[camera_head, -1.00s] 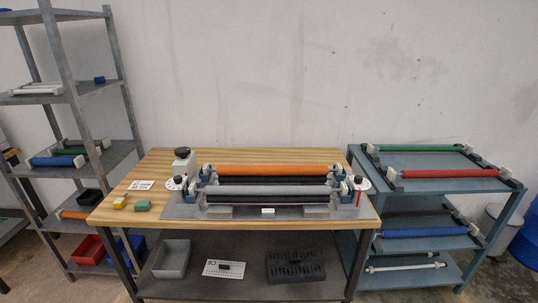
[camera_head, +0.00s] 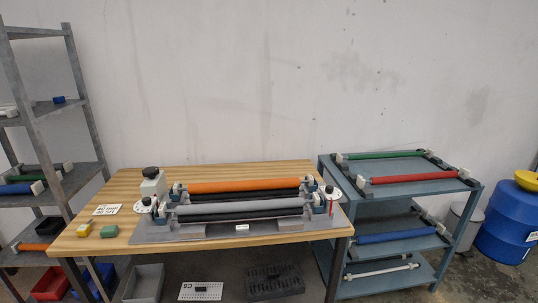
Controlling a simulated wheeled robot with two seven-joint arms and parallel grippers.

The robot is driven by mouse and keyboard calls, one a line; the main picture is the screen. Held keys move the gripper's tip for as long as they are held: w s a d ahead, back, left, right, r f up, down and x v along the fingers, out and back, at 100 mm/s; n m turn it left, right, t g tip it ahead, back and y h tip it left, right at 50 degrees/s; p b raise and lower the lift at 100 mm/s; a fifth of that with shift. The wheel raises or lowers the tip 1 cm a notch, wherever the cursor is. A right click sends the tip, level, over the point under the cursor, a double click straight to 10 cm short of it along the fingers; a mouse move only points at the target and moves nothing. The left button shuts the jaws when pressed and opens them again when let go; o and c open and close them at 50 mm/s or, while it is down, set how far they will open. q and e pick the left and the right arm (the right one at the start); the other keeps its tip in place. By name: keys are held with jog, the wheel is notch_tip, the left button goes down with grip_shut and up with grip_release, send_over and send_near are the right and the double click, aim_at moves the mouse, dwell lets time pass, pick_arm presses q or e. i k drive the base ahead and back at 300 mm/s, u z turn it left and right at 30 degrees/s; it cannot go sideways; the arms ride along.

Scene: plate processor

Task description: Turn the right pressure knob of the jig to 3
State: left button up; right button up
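The jig (camera_head: 160,233) is a grey base on the wooden table, carrying an orange roller (camera_head: 240,186), a grey roller (camera_head: 240,207) and dark rollers. The right pressure knob (camera_head: 329,190) is a small dark knob over a white round dial at the jig's right end, with a red mark below it. Its numbers are too small to read. A similar left knob (camera_head: 146,202) with a white dial sits at the left end. Neither of my grippers shows in the head view.
The wooden table (camera_head: 130,185) also holds a white container with a black cap (camera_head: 153,183), a yellow block (camera_head: 83,230), a green block (camera_head: 109,231) and a white card. A blue-grey cart (camera_head: 400,193) with rollers stands close at right. A grey shelf (camera_head: 75,182) stands left.

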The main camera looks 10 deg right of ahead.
aim_at(328, 192)
jog(key=k, duration=0.65)
jog(key=z, duration=0.45)
jog(key=i, duration=0.85)
jog(key=z, duration=0.35)
